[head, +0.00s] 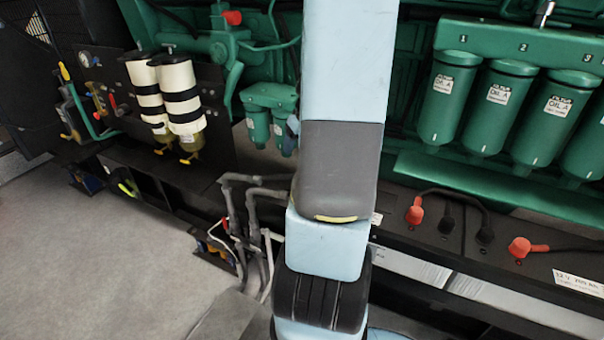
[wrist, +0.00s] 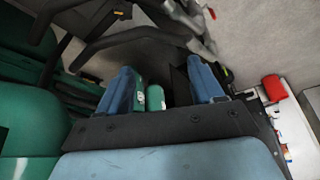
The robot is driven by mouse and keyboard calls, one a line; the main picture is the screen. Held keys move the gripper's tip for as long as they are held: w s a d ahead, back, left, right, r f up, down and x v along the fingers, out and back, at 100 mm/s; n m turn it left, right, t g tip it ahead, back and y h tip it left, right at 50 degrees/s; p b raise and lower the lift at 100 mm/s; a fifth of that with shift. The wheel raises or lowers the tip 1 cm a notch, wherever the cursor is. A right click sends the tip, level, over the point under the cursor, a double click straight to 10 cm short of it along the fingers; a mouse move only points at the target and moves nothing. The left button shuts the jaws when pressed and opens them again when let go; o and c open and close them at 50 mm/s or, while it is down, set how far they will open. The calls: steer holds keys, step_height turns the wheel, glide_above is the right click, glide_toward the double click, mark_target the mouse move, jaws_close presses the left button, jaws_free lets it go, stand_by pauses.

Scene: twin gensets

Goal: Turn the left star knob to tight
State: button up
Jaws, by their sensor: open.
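I cannot make out a star knob clearly in either view. My gripper (wrist: 162,72) shows in the wrist view as two blue fingers set well apart, with nothing held. Small green cylinders (wrist: 155,97) show in the gap beyond the fingers; I see no contact. In the head view my arm hides most of the gripper and the part of the engine behind it.
Large green oil filters (head: 450,98) hang in a row at the right. Red-capped cable terminals (head: 415,212) lie below them. Grey pipes (head: 232,205) rise beside my arm. A red object (wrist: 274,88) shows at the wrist view's right. The floor (head: 90,260) is clear at the lower left.

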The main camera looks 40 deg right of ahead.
steer(key=s+d+f, duration=0.3)
steer(key=d+f, duration=0.3)
steer(key=shift+m, duration=0.3)
steer(key=shift+w+x, duration=0.2)
steer(key=shift+x, duration=6.55)
steer(key=shift+d+r, duration=0.1)
steer(key=shift+d, duration=0.05)
steer(key=shift+c, duration=0.2)
